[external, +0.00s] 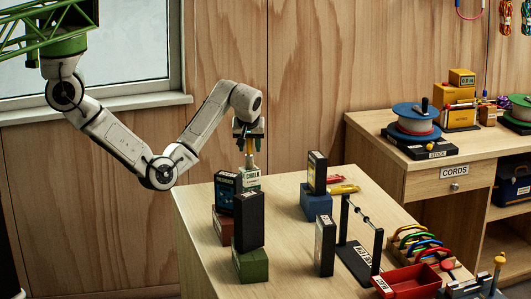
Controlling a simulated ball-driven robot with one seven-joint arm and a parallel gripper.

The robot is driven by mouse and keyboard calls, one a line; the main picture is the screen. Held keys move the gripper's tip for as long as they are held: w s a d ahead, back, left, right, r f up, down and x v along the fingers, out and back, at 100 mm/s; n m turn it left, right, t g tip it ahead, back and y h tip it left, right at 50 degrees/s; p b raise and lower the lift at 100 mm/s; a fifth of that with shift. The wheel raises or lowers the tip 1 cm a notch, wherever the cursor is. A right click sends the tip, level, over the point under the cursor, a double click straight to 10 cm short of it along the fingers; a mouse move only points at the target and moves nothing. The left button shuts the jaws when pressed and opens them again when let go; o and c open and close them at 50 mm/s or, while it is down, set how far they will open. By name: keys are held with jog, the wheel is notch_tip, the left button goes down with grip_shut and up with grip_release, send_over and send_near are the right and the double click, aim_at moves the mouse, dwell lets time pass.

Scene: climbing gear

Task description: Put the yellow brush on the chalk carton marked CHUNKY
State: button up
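My gripper (249,140) points down at the far left part of the wooden table. A slim yellowish upright thing (249,159), which looks like the yellow brush, is between its fingers. Directly below is a pale green carton (250,178) with a white label reading CHALK. I cannot read the word CHUNKY on it. The lower end of the yellowish thing is at the carton's top in the picture; I cannot tell whether they touch. Another yellow item (343,188) lies on the table beside a red one (335,178).
Dark upright boxes on coloured blocks stand close by, including one on a green block (250,264) and one on a blue block (316,204). A black rack (356,252) and a red tray (409,280) are at the right. Bare tabletop (285,225) lies between.

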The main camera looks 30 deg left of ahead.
jog(key=shift+o, duration=0.5)
jog(key=shift+r, duration=0.15)
jog(key=shift+r, duration=0.2)
jog(key=p+v, duration=0.1)
jog(key=v, duration=1)
jog(key=shift+s+r, duration=0.2)
jog(key=shift+r, duration=0.1)
